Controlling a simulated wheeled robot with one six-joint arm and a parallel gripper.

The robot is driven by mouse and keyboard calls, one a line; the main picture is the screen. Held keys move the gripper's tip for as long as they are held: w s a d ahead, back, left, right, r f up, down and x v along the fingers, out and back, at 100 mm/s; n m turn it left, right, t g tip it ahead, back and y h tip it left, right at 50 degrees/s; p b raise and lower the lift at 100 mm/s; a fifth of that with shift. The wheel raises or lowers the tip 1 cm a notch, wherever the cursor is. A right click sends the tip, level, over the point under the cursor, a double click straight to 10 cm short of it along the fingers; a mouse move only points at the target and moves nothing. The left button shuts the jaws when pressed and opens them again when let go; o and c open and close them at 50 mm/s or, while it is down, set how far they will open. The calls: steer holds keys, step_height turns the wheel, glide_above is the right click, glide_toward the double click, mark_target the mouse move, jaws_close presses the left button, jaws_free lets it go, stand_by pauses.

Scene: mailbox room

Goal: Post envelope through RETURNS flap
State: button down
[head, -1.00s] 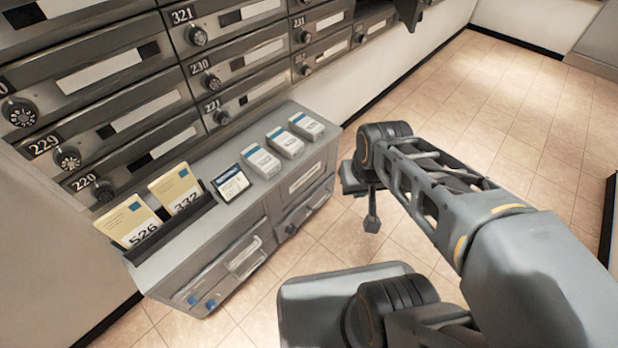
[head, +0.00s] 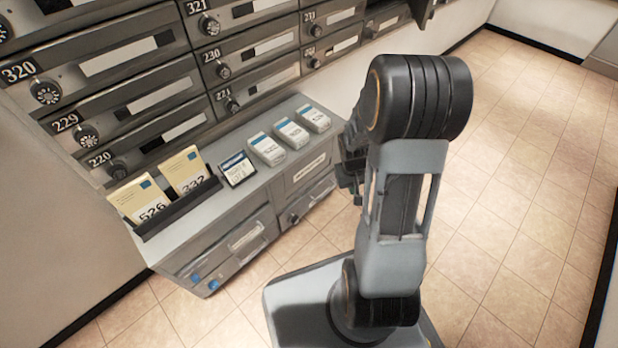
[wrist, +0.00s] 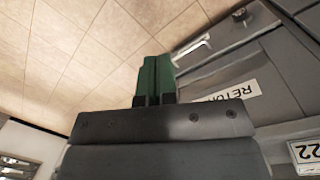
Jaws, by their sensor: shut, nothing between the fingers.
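Two yellow envelopes stand in a dark rack on the grey cabinet top in the head view, one marked 526 (head: 141,200) and one marked 332 (head: 186,171). In the wrist view a white label (wrist: 240,92) reading "RETU", partly hidden by my gripper, is on the grey cabinet front. In the head view a pale label (head: 310,168) is on the cabinet's right front panel, too small to read. My gripper (wrist: 156,62) shows green fingers shut and empty, beside the cabinet front. In the head view my arm mostly hides it.
The grey cabinet (head: 212,262) stands below a wall of numbered mailboxes (head: 138,68). White packets (head: 268,149) and a dark framed card (head: 237,168) lie on its top. A lower panel has a knob (head: 293,218). Open tiled floor (head: 520,190) lies to the right.

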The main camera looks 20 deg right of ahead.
steer(key=w+d+f+n+t, duration=0.1)
steer(key=w+d+f, duration=0.15)
steer(key=f, duration=0.55)
steer(key=w+d+f+t, duration=0.1)
steer(key=d+f, duration=0.3)
steer(key=f, duration=0.3)
steer(key=n+t+y, duration=0.6)
steer(key=t+y, duration=0.3)
steer(key=t, duration=0.6)
glide_toward(314, 174)
steer(key=shift+f+x, duration=0.2)
steer(key=shift+x, duration=2.65)
steer(key=shift+w+a+r+b, duration=0.1)
steer(key=shift+w+b, duration=0.1)
steer(key=shift+w, duration=0.1)
steer(key=shift+w+a+b, duration=0.1)
steer(key=shift+w+b, duration=0.05)
steer(key=shift+w, duration=0.2)
steer(key=shift+w, duration=0.1)
